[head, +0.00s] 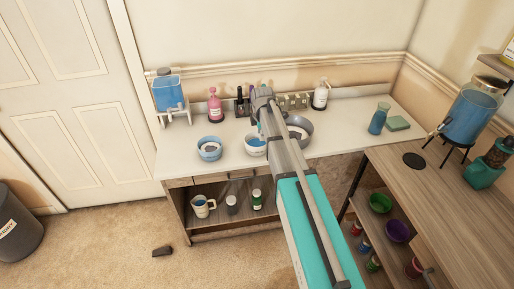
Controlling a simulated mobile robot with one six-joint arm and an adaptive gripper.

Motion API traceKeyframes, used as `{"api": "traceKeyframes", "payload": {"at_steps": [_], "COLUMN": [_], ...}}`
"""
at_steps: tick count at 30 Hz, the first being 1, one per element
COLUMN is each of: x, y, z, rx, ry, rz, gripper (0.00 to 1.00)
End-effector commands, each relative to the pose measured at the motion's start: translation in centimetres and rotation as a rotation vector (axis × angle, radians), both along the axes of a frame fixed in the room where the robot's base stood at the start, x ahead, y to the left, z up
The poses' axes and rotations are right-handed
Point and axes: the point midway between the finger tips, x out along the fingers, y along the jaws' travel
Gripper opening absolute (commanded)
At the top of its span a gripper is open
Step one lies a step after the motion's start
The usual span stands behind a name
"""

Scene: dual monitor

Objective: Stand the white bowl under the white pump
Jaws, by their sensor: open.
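The white bowl (249,151) stands on the white counter, left of my arm, with something blue showing inside. My arm hides part of its right side. My arm reaches from the bottom of the picture up over the counter. I cannot make out my gripper's fingers.
A blue bowl (209,154) and a pink pump bottle (215,107) stand to the left. A grey bowl (305,131) stands in front of the white pump, partly behind my arm. A blue cup (378,120) stands farther right. Bare counter lies between the grey bowl and this cup.

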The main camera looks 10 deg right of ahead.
Motion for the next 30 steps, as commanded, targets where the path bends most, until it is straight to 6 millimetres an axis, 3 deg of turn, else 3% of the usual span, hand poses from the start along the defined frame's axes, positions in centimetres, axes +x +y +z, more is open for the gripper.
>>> {"api": "traceKeyframes", "payload": {"at_steps": [30], "x": [0.9], "y": [-0.1], "z": [-7.6], "rx": [0.0], "ry": [0.0], "rz": [-0.002], "gripper": [0.44]}}
